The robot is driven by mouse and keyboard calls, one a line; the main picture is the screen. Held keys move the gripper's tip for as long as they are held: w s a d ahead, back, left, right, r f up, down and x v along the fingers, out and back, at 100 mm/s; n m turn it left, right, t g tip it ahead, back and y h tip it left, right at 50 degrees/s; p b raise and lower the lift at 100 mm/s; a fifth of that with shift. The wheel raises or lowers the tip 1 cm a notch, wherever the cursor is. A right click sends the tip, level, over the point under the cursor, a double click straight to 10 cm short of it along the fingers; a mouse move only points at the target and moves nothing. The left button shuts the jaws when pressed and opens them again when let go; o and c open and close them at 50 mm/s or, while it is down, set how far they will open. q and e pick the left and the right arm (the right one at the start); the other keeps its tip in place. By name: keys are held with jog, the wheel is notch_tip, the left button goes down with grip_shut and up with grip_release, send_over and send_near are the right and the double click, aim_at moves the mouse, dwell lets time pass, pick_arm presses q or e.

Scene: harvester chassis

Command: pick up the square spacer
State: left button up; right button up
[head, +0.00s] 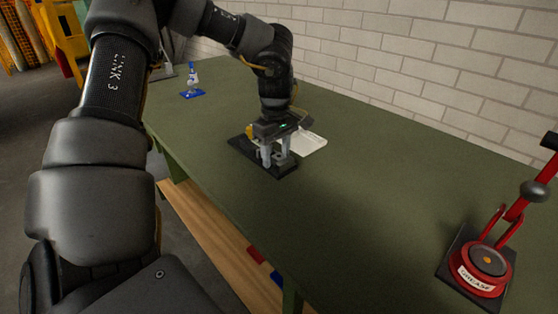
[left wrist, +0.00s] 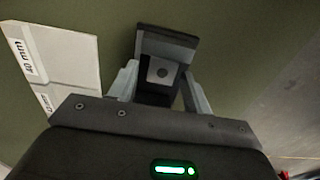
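My left gripper (head: 277,162) points down over a black plate (head: 284,172) on the green bench. In the left wrist view my left gripper (left wrist: 160,88) has one finger on each side of the dark piece, spread apart, with no clear grip on it. In the head view the gripper hides the piece. My right gripper is out of view.
A pale board (head: 312,143) lies right beside the plate; its labels, one reading 40 mm, show in the left wrist view (left wrist: 58,60). A red grease device (head: 484,262) stands at the right. A small blue-based item (head: 192,92) stands far left. The bench between is clear.

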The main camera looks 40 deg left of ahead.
pick_arm(q)
grip_shut()
